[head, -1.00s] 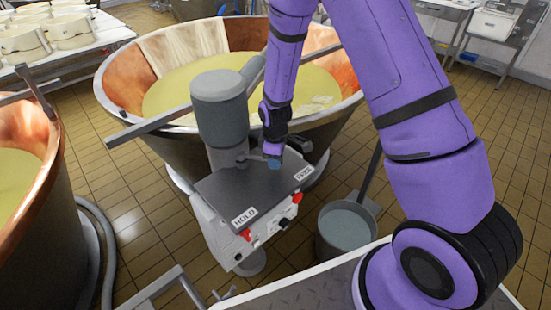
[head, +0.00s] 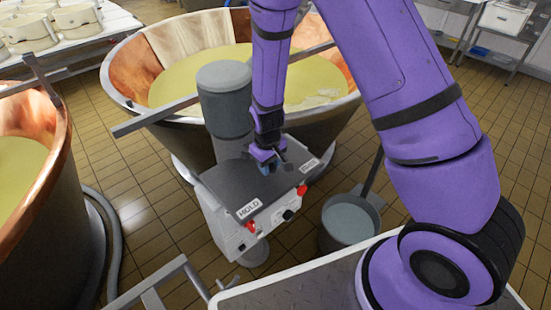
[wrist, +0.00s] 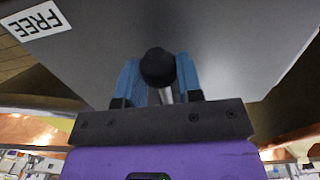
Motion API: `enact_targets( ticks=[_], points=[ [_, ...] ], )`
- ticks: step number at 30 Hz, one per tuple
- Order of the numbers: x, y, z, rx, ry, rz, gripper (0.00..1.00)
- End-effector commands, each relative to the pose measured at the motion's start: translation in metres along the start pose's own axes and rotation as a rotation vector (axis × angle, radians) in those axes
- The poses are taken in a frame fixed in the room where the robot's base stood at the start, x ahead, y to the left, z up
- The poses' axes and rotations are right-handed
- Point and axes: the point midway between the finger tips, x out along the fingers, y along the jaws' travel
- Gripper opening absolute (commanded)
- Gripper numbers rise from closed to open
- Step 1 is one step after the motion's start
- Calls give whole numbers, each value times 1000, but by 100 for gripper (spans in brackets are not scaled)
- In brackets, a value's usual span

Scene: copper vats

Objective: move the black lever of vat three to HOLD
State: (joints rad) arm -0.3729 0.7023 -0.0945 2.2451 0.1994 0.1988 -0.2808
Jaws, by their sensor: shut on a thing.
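The black lever (wrist: 158,66) shows in the wrist view as a round black knob on a pale metal stem. My gripper (wrist: 158,80) has its two blue fingers on either side of the knob and is shut on it. In the head view my gripper (head: 268,167) is over the grey top of the control box (head: 230,184), and it hides the lever there. The HOLD label (head: 248,209) is at the box top's near left corner. The FREE label (head: 310,165) is at its right corner. The lever stands between the two labels. The copper vat (head: 125,75) is behind the box.
A grey motor cylinder (head: 224,100) rises at the back of the box. Red and black knobs are on the box's front. A bucket (head: 350,222) stands to the right on the tiled floor. Another copper vat (head: 62,170) is at the left.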

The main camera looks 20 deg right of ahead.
Motion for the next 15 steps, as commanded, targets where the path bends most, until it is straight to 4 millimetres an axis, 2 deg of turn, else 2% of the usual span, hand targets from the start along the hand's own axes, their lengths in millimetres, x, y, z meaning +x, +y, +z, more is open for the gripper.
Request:
enact_targets(
  ticks=[6,15],
  points=[
    [-1,-25,-3,198,-2,0,0],
    [-1,-50,-12,436,-8,0,0]
  ],
)
